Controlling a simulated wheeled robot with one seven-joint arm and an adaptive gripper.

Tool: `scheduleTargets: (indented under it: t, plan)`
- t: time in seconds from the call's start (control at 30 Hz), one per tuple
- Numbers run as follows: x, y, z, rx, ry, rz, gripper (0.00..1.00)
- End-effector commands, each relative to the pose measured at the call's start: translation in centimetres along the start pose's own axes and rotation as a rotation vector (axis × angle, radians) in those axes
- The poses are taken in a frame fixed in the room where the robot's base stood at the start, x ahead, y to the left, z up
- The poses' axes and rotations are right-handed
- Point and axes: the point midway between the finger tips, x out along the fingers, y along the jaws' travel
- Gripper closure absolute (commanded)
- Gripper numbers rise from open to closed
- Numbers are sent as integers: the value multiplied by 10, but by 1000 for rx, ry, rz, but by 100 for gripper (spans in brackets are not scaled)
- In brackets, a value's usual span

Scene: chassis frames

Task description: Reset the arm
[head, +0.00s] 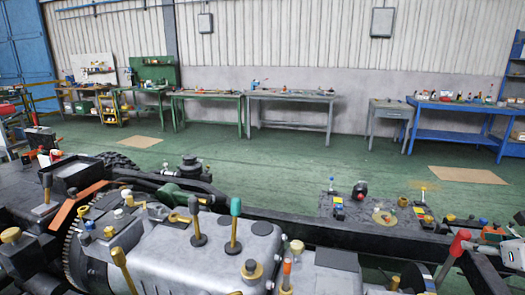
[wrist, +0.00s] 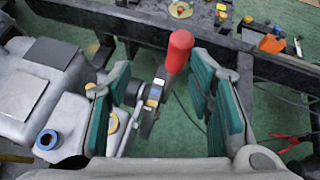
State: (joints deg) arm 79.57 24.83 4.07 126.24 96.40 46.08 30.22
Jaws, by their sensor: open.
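My gripper (wrist: 163,105) shows in the wrist view with its two green-padded fingers spread wide apart. It is open and nothing is clamped in it. A lever with a red grip (wrist: 179,52) stands in the gap between the fingers, nearer the right one in the picture. No contact with either pad is visible. In the head view a red-gripped lever (head: 459,243) rises at the lower right.
The grey gearbox casing (head: 190,255) with several levers fills the head view's lower middle. A dark chassis rail (head: 300,228) runs behind it. A red-handled tool (wrist: 290,142) lies right of the fingers. Green floor (head: 330,165) is open towards the workbenches (head: 290,96).

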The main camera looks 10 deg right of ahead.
Motion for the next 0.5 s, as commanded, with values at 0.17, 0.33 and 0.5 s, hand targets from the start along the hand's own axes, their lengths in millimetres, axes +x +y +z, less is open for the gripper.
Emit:
scheduleTargets:
  t: [0.17, 0.33, 0.5]
  plan:
    - [4, 92, 57, -351, 0, 195, 52]
    - [-16, 204, 94, -802, -15, 427, 52]
    - [-59, 304, 102, -1287, -55, 644, 52]
